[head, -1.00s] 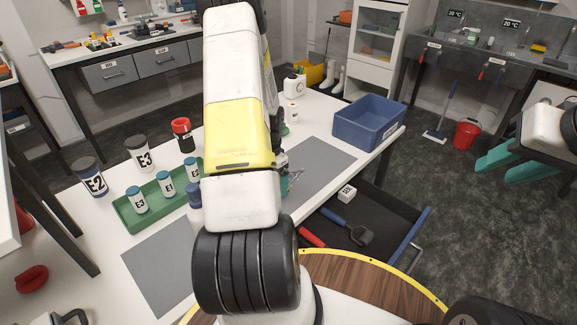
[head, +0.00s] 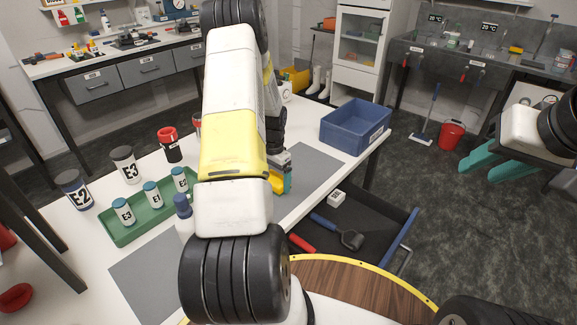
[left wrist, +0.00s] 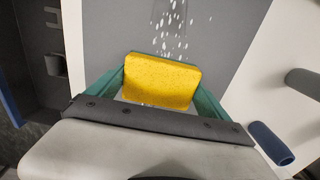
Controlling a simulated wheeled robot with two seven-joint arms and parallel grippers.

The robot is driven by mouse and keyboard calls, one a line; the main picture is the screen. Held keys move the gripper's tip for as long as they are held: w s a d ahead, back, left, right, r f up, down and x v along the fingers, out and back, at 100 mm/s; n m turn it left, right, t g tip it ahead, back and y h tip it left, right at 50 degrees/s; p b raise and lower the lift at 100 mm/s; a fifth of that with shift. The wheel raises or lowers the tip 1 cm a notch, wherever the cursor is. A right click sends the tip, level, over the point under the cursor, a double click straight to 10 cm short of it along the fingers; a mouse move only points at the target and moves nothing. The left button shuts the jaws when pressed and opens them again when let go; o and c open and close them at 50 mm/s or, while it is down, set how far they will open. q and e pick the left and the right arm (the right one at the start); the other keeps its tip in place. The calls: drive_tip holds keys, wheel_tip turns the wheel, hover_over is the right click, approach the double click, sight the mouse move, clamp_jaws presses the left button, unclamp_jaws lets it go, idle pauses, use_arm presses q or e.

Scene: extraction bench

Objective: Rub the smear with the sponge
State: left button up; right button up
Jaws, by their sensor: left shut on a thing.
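My left gripper (left wrist: 160,92) is shut on the yellow sponge (left wrist: 162,80), with a teal finger on each side of it. In the head view the sponge (head: 277,184) shows beside my left arm, low over the grey mat. The smear (left wrist: 172,25) is a patch of white specks on the grey mat, just beyond the sponge's far edge in the left wrist view. I cannot tell whether the sponge touches the mat. In the head view I cannot make out the smear. My right gripper (head: 500,164) is open and empty over the floor at the right.
A green tray (head: 150,232) with several small jars and a blue-capped bottle (head: 184,222) stand left of my arm. A blue bin (head: 352,127) stands at the table's far right. An open drawer (head: 372,218) holds tools below the edge.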

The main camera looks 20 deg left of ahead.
sight(281, 175)
use_arm(q)
drive_tip(key=shift+w+d+f, duration=0.1)
drive_tip(key=shift+w+d, duration=0.25)
drive_tip(key=shift+w, duration=0.35)
drive_tip(key=shift+w+d, duration=0.3)
drive_tip(key=shift+w, duration=0.35)
drive_tip(key=shift+w+d+r, duration=0.1)
drive_tip(key=shift+w+d, duration=0.15)
drive_tip(key=shift+w, duration=0.5)
drive_tip(key=shift+w+d+r, duration=0.1)
drive_tip(key=shift+w+d, duration=0.1)
drive_tip(key=shift+w, duration=0.6)
drive_tip(key=shift+w+d, duration=0.25)
drive_tip(key=shift+w, duration=0.5)
drive_tip(key=shift+r, duration=3)
drive_tip(key=shift+r, duration=0.1)
wheel_tip(281, 175, up, 3)
drive_tip(key=shift+f, duration=0.1)
